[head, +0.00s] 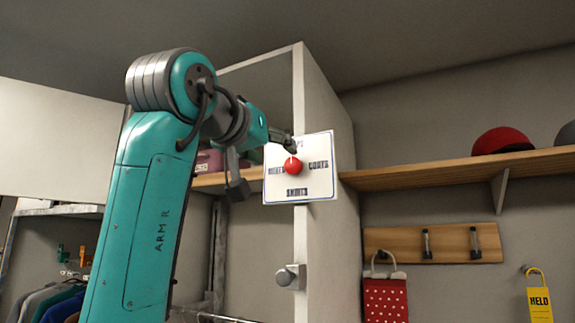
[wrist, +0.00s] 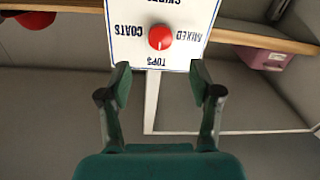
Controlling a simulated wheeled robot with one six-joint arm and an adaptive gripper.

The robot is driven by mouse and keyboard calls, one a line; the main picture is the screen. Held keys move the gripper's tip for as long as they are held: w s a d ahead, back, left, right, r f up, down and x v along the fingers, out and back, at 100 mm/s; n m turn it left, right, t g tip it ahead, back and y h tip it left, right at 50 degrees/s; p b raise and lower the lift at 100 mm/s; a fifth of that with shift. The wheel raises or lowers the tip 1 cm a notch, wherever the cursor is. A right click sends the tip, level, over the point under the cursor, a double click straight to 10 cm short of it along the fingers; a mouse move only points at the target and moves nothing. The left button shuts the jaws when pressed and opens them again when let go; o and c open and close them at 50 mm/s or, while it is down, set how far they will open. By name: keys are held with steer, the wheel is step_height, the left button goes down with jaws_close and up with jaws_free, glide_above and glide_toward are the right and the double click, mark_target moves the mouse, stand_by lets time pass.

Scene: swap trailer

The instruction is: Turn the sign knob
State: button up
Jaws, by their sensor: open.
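The red round sign knob (head: 293,166) sits in the middle of a white sign board (head: 318,186) on the end of a grey upright panel. The labels read COATS on the right, MIXED on the left and TOPS at the top; the bottom one is hard to read. The white mark on the knob (wrist: 160,37) points toward TOPS. My gripper (wrist: 160,74) is open and empty, its fingers apart just short of the knob and in front of the board's TOPS edge. In the head view my gripper (head: 286,143) partly covers the board's top.
A wooden shelf (head: 420,177) with a red cap (head: 501,140) runs right of the panel. A grey knob-like fitting (head: 290,277) juts out below the board. A red dotted bag (head: 386,298) and a yellow HELD tag (head: 540,303) hang at the lower right.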

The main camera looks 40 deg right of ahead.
mark_target(292, 165)
steer(key=x, duration=0.9)
steer(key=c, duration=1.1)
steer(key=shift+c, duration=0.2)
